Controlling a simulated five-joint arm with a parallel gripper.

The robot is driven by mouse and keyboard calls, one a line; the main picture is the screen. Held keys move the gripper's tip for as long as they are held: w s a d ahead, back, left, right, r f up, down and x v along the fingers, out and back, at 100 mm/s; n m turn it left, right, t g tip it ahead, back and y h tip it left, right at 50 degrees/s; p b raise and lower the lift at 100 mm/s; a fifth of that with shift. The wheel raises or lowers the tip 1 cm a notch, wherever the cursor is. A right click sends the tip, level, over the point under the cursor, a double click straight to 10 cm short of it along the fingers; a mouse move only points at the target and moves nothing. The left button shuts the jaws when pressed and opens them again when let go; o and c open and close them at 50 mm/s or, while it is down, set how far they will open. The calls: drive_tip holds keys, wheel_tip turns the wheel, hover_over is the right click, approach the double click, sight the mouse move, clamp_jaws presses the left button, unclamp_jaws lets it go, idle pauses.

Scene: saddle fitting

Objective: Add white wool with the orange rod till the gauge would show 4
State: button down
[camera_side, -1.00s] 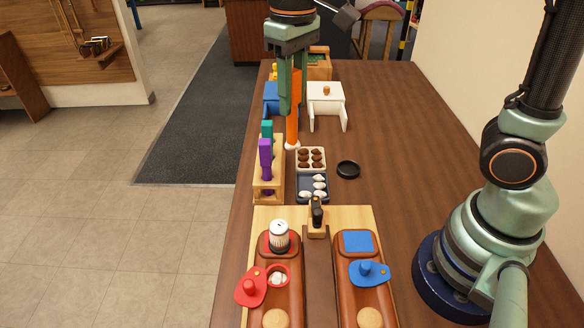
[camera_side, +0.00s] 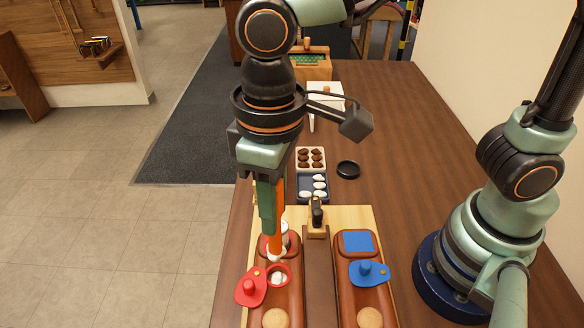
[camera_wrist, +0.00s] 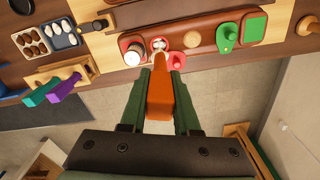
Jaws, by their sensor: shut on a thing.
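My gripper (camera_side: 270,225) is shut on the orange rod (camera_side: 277,205), which points down. A white wool tuft (camera_side: 276,254) is on the rod's lower end, just above or at the red-rimmed opening (camera_side: 279,276); whether it touches is unclear. White wool shows inside the opening. The red lid (camera_side: 251,288) is swung aside to its left. In the wrist view the rod (camera_wrist: 160,92) sits between both fingers, its tip by the opening (camera_wrist: 160,44). A dark tray (camera_side: 313,188) holds several white tufts. The white-topped round piece (camera_side: 285,232), possibly the gauge, is partly hidden behind the rod.
A cream tray (camera_side: 311,159) of brown tufts and a black dish (camera_side: 348,169) lie behind. On the right half are a blue pad (camera_side: 357,241) and blue lid (camera_side: 369,273). The rack's purple rod (camera_wrist: 65,88) and teal rod (camera_wrist: 40,95) show.

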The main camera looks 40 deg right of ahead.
sight(276, 247)
drive_tip(key=shift+f, duration=2.7)
drive_tip(key=shift+f, duration=1.85)
drive_tip(key=shift+r, duration=0.15)
drive_tip(key=shift+r, duration=3.95)
